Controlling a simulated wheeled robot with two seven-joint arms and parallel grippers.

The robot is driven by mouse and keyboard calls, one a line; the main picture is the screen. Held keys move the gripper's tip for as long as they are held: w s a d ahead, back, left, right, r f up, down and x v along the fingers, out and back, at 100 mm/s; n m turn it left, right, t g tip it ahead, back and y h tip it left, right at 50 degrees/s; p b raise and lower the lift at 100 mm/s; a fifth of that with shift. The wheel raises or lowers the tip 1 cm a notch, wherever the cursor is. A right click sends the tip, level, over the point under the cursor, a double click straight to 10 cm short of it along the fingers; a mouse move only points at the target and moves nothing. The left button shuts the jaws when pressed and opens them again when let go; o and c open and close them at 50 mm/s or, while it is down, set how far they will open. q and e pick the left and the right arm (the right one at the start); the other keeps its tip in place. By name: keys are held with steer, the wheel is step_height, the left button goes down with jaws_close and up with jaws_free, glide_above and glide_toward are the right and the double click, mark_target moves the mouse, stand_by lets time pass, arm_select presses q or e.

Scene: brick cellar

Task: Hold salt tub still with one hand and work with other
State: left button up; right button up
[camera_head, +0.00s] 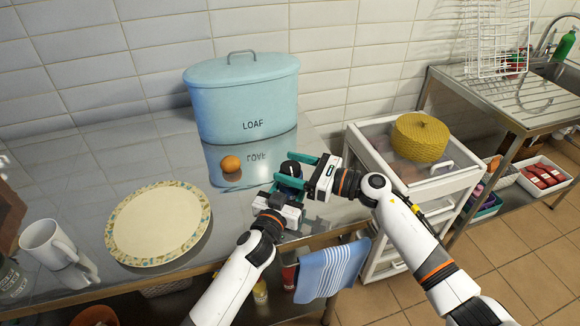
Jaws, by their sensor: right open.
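A small dark tub with a rounded top, seemingly the salt tub (291,169), stands near the right end of the steel counter. My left gripper (285,187) is low at the tub's near side, its teal fingers around or beside the tub's lower part. The arms and fingers overlap here, so its grip on the tub cannot be made out. My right gripper (306,169) is open and comes in from the right, with its teal fingers pointing left at the height of the tub's top. Most of the tub's body is hidden by the grippers.
A brown egg (231,164) lies left of the grippers, before a blue loaf bin (243,98). A patterned plate (158,224) and a white mug (51,244) are at left. A white drawer cart (425,186) with a yellow woven lid (421,137) stands right, beyond a gap.

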steer(key=shift+w+a, duration=0.1)
steer(key=shift+a, duration=0.25)
steer(key=c, duration=1)
steer(key=shift+n+g+y, duration=0.6)
steer(key=shift+n+g, duration=0.9)
steer(key=shift+g, duration=0.6)
steer(key=o, duration=1)
steer(key=shift+d, duration=0.1)
